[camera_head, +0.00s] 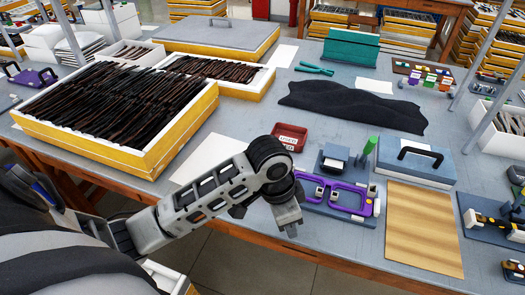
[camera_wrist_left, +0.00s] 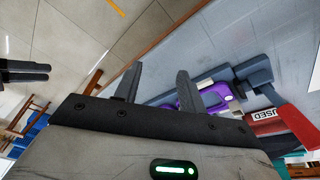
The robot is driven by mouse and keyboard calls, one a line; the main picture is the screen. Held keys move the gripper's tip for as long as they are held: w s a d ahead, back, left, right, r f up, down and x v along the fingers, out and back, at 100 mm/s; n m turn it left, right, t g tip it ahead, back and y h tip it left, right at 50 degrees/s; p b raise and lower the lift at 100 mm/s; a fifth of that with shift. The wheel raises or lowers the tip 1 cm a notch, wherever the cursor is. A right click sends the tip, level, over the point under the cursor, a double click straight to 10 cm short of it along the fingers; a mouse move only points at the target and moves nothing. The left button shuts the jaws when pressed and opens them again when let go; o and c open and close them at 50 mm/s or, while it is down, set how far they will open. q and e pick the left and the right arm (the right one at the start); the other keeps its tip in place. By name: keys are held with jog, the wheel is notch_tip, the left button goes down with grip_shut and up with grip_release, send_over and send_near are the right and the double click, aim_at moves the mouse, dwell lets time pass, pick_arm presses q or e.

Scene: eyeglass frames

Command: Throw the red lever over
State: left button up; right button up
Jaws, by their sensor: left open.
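I cannot clearly make out a red lever in either view. A purple eyeglass-frame-shaped fixture (camera_head: 335,195) lies near the table's front edge; it also shows in the left wrist view (camera_wrist_left: 210,94). Small clamps with yellow parts (camera_head: 490,222) sit on a dark plate at the right edge, partly cut off. My left gripper (camera_head: 290,230) hangs at the table's front edge, left of the purple fixture. Its two fingers (camera_wrist_left: 158,70) are apart with nothing between them. A dark pronged part (camera_wrist_left: 25,72) at the wrist view's left edge may be my right gripper.
A red tray (camera_head: 290,137) with a white label stands behind my left gripper. A wooden board (camera_head: 425,230) and a blue-grey case (camera_head: 415,160) lie right of the fixture. Yellow-sided trays (camera_head: 120,110) of dark frames fill the left. A black cloth (camera_head: 355,108) lies behind.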

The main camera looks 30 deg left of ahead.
pick_arm(q)
jog(key=w+a+r+g+y, duration=0.1)
jog(key=w+a+r, duration=0.55)
jog(key=r, duration=0.25)
jog(key=w+a+r+g, duration=0.1)
jog(key=w+a+r, duration=0.4)
jog(key=a+r, duration=0.35)
jog(key=f, duration=0.5)
jog(key=d+f, duration=0.1)
jog(key=f, duration=0.4)
jog(key=s+f, duration=0.1)
jog(key=f, duration=0.4)
jog(key=shift+d+f, duration=0.2)
jog(key=shift+d, duration=0.05)
jog(key=shift+w, duration=0.1)
grip_shut()
